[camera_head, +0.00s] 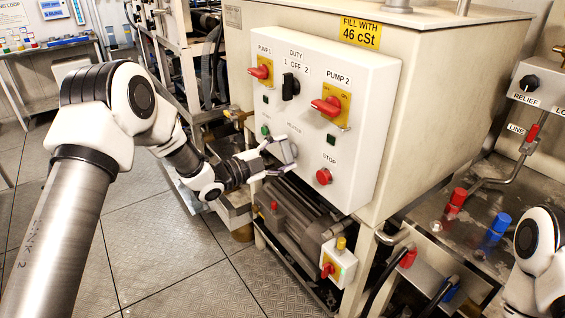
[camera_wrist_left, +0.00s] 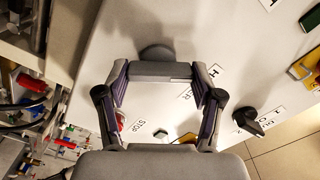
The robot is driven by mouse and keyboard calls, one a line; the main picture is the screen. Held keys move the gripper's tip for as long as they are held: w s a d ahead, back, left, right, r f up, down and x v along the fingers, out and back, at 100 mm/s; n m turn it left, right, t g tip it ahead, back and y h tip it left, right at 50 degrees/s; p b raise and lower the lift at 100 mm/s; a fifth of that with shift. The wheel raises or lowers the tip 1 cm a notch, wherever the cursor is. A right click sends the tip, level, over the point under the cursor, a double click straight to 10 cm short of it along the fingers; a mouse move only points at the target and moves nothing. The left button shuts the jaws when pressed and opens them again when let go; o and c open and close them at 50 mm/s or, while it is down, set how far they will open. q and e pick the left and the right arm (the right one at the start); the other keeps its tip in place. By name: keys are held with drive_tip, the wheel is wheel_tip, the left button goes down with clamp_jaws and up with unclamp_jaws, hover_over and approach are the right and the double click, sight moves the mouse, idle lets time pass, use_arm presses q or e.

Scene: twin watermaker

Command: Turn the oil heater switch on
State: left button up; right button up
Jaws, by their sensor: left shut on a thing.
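The white control panel (camera_head: 345,80) on the oil tank carries the switches. A partly legible label that seems to read HEATER (camera_head: 295,125) is on its lower left part. My left gripper (camera_head: 281,155) is at the panel just below this label, shut on the heater switch, which its fingers largely hide. I cannot tell the switch's position. Of my right arm only a white part shows at the lower right; its gripper is out of view.
A red stop button (camera_head: 323,176) is right of my left gripper. Above are a black duty knob (camera_head: 290,86) and red pump switches (camera_head: 261,71) (camera_head: 327,106). A motor (camera_head: 300,220) sits below the panel. Free floor (camera_head: 140,260) lies to the left.

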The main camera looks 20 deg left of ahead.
use_arm(q)
drive_tip(key=m+b, duration=0.1)
drive_tip(key=b, duration=0.1)
drive_tip(key=m+b, duration=0.1)
drive_tip(key=m, duration=0.1)
drive_tip(key=shift+f+m+b, duration=0.3)
drive_tip(key=shift+b, duration=0.05)
drive_tip(key=shift+s+d+r+m+b, duration=0.1)
drive_tip(key=shift+r+m+b, duration=0.05)
drive_tip(key=shift+m+b, duration=1.4)
drive_tip(key=o, duration=1.1)
drive_tip(key=shift+o, duration=0.2)
drive_tip(key=v, duration=1.2)
